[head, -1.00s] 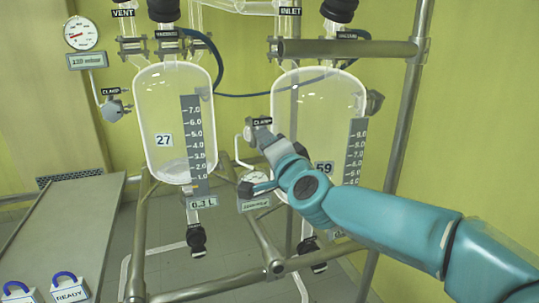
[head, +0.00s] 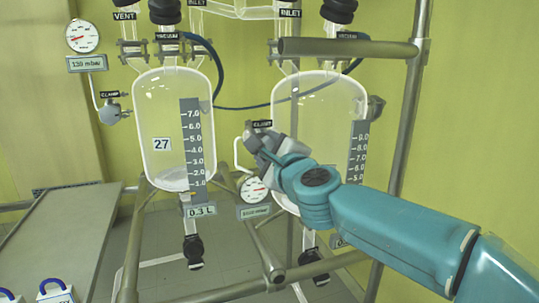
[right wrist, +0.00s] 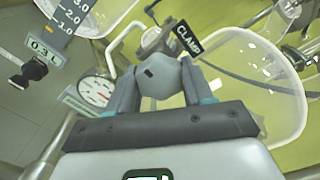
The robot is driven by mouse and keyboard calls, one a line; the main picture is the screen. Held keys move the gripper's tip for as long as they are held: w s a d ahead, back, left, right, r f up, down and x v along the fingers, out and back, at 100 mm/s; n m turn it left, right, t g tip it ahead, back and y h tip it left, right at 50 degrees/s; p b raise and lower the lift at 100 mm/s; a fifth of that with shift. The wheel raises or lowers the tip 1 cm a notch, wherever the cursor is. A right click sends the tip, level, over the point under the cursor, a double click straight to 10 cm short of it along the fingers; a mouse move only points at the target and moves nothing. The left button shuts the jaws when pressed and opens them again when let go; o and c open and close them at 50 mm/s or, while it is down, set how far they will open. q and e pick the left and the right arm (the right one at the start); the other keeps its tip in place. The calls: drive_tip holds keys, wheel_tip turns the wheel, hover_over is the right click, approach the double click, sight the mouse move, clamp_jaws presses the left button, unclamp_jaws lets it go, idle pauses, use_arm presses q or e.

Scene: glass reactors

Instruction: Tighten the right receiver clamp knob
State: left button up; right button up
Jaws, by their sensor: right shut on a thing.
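The right receiver (head: 322,105) is a clear glass vessel with a scale strip on its right side. In the right wrist view, the grey faceted clamp knob (right wrist: 160,82) sits between the two fingers of my right gripper (right wrist: 158,88), which is shut on it. A black CLAMP label (right wrist: 187,38) stands just beyond the knob. In the head view my right gripper (head: 262,147) is at the left side of the right receiver, below its CLAMP label (head: 262,124), and it hides most of the knob. My left gripper is not in view.
The left receiver (head: 175,130), numbered 27, stands to the left with its own clamp knob (head: 113,113). A metal frame (head: 400,150) surrounds the glassware. A round gauge (head: 252,189) sits below my gripper. A grey bench (head: 60,235) with padlocks (head: 56,291) is at lower left.

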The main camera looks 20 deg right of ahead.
drive_tip(key=m+b, duration=0.1)
drive_tip(key=m, duration=0.3)
drive_tip(key=shift+f+m, duration=0.1)
drive_tip(key=shift+m, duration=0.3)
drive_tip(key=m+b, duration=0.1)
drive_tip(key=m, duration=0.3)
drive_tip(key=shift+b, duration=0.35)
drive_tip(key=m+b, duration=0.1)
drive_tip(key=m, duration=0.4)
drive_tip(key=m+b, duration=0.1)
drive_tip(key=m, duration=0.3)
drive_tip(key=shift+m+b, duration=0.3)
drive_tip(key=m+b, duration=0.1)
drive_tip(key=m, duration=0.2)
drive_tip(key=shift+m, duration=0.3)
drive_tip(key=m+b, duration=0.1)
drive_tip(key=m, duration=0.3)
drive_tip(key=m+b, duration=0.2)
drive_tip(key=m, duration=0.3)
drive_tip(key=shift+a, duration=0.1)
use_arm(q)
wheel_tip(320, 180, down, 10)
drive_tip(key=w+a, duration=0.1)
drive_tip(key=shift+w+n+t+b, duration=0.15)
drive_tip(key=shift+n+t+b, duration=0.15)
drive_tip(key=shift+b, duration=0.15)
use_arm(e)
drive_tip(key=shift+m, duration=1.7)
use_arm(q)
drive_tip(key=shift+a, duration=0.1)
